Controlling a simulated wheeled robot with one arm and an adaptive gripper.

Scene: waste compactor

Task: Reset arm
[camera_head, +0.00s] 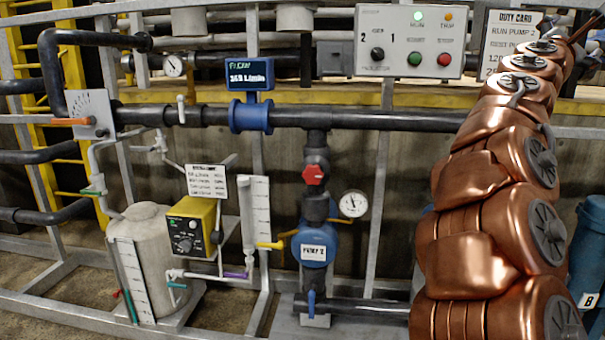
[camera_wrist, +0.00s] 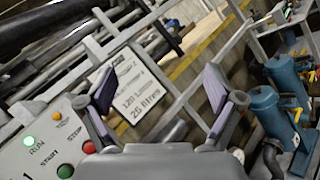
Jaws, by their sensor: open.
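My gripper (camera_wrist: 160,95) shows in the wrist view with its two purple-padded fingers spread apart and nothing between them. Behind the gap is the white duty card (camera_wrist: 132,90), tilted in the picture. In the head view my copper-coloured arm rises along the right side, bent up toward the top right corner. The gripper itself cannot be made out there. The arm's upper end covers part of the duty card (camera_head: 508,24).
The pump control panel (camera_head: 410,40) has a lit green lamp and stands left of my arm. Below are black pipes, a blue flow meter (camera_head: 249,115), a blue pump (camera_head: 315,245), a yellow dosing unit (camera_head: 190,228) and a pale tank (camera_head: 150,262). Blue cylinders (camera_wrist: 268,108) stand at right.

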